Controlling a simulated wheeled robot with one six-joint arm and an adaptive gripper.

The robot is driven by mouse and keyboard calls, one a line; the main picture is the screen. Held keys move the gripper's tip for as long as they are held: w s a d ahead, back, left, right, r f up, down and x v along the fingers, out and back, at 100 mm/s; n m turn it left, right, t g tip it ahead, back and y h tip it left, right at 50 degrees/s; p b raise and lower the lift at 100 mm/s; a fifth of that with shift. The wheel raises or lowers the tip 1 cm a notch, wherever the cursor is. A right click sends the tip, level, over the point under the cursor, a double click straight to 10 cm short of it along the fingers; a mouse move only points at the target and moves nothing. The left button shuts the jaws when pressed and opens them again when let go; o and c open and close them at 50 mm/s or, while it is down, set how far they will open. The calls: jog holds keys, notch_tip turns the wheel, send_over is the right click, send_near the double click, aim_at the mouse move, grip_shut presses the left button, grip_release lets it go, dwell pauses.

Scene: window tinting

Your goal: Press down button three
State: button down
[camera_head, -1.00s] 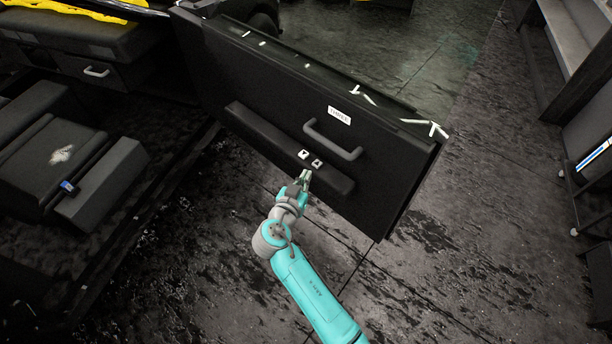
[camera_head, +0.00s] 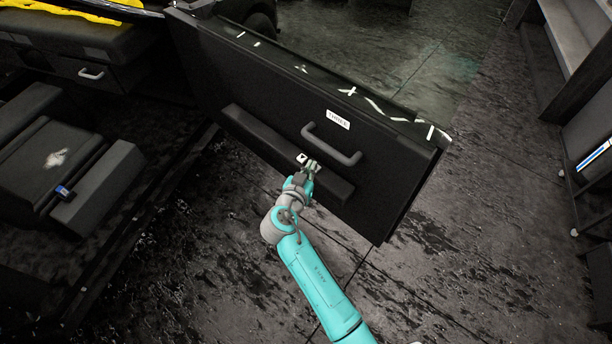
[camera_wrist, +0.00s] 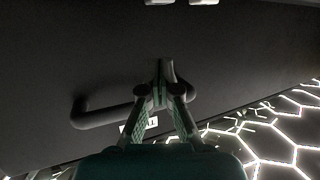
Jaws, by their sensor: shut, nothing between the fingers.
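A dark door panel (camera_head: 270,105) carries a white label (camera_head: 338,120) reading "THREE", a grey handle (camera_head: 332,146) and an armrest ledge (camera_head: 250,135). One small white button (camera_head: 302,158) shows on the ledge in the head view; the spot to its right is covered by my gripper (camera_head: 312,165). In the wrist view, two white buttons (camera_wrist: 158,2) (camera_wrist: 203,2) are cut by the top edge. My gripper (camera_wrist: 164,70) is shut and empty there, its fingertips below the buttons, in front of the handle (camera_wrist: 100,118) and label (camera_wrist: 138,127). Contact with a button cannot be told.
A vehicle interior with a dark seat (camera_head: 50,165) lies left. A shelf unit (camera_head: 575,55) stands at the right. The dark floor (camera_head: 470,230) between door and shelf is clear. Bright hexagonal lines (camera_wrist: 270,140) fill the wrist view's lower right.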

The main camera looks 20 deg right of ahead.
jog(key=x, duration=0.3)
jog(key=shift+w+d, duration=0.15)
notch_tip(320, 180, down, 3)
jog(key=shift+w+f, duration=0.1)
jog(key=shift+w, duration=0.1)
jog(key=shift+f, duration=0.5)
